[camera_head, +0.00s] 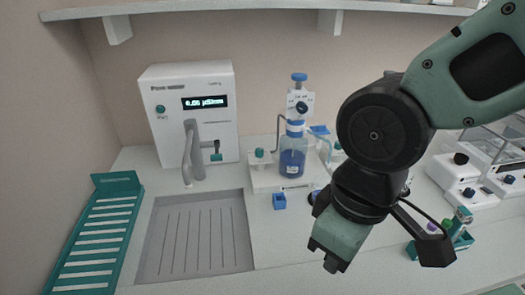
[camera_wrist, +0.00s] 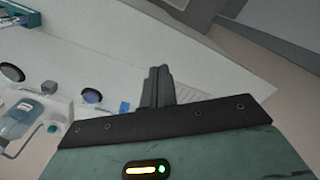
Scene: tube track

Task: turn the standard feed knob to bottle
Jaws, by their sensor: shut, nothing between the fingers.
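A dark round knob (camera_head: 302,107) sits on a small white plate with tiny marks, above a bottle (camera_head: 292,158) of blue liquid. I take it for the standard feed knob; its labels and exact pointing are too small to read. The bottle stands on a white base (camera_head: 268,180), and also shows at the left of the wrist view (camera_wrist: 20,126). My gripper (camera_head: 331,262) is shut and empty, in front of and below the bottle unit, pointing down over the counter. Its closed fingers (camera_wrist: 158,84) touch nothing in the wrist view.
A white instrument (camera_head: 190,105) with a lit display stands left, behind a grey drain tray (camera_head: 195,240). A green rack (camera_head: 98,235) lies far left. A small blue box (camera_head: 279,201) sits before the base. White devices (camera_head: 470,180) stand right. A shelf (camera_head: 230,7) runs above.

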